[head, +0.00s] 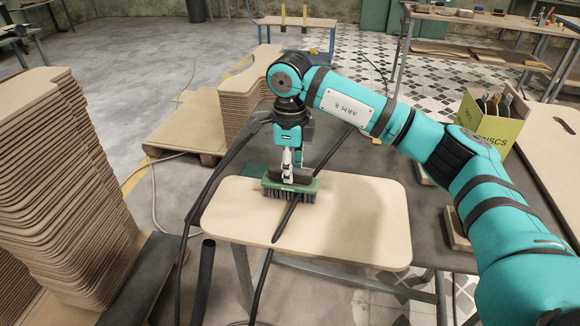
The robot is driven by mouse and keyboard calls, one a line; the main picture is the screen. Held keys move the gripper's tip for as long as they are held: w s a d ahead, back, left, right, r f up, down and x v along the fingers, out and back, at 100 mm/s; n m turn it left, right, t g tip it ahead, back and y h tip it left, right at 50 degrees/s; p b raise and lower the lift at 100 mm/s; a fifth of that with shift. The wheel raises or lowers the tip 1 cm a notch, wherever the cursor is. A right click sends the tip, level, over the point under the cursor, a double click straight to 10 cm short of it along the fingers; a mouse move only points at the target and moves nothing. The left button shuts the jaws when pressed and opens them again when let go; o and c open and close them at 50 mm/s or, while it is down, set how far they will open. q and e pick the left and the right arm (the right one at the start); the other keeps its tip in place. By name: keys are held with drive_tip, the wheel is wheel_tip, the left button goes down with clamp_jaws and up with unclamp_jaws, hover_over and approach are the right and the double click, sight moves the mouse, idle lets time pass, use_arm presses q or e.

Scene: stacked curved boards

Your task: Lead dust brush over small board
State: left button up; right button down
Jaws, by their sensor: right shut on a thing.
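The small board (350,215) is a pale, rounded wooden panel lying flat on a dark table at the centre. My right gripper (290,172) points down over the board's back left part and is shut on the dust brush (290,187). The brush has a green body and dark bristles facing down at the board. Whether the bristles touch the board or hover just above it is hard to tell. The gripper partly hides the brush's top. My left gripper is not in view.
A dark cable (287,217) runs across the board under the brush. Tall stacks of curved boards stand at left (65,190) and behind (240,100). A yellow-green box (489,128) of discs and a large board (555,150) are at right. The board's front right area is clear.

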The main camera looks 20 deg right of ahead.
sight(305, 171)
drive_tip(key=shift+f, duration=0.4)
drive_tip(key=shift+s+d+r, duration=0.1)
drive_tip(key=shift+s+d, duration=0.35)
drive_tip(key=shift+d, duration=0.2)
drive_tip(key=shift+s+d+r, duration=0.1)
drive_tip(key=shift+s+d, duration=0.35)
drive_tip(key=shift+d, duration=0.2)
drive_tip(key=shift+b, duration=0.3)
drive_tip(key=shift+s+d+f, duration=0.1)
drive_tip(key=shift+s+d, duration=0.25)
drive_tip(key=shift+d, duration=0.2)
drive_tip(key=shift+s+d+f, duration=0.1)
drive_tip(key=shift+s+d, duration=0.2)
drive_tip(key=shift+d, duration=0.2)
drive_tip(key=shift+s+d+b, duration=0.2)
drive_tip(key=shift+d+b, duration=0.05)
drive_tip(key=shift+b, duration=0.05)
drive_tip(key=shift+s+d, duration=0.45)
drive_tip(key=shift+d, duration=0.2)
drive_tip(key=shift+s+d, duration=0.45)
drive_tip(key=shift+d, duration=0.2)
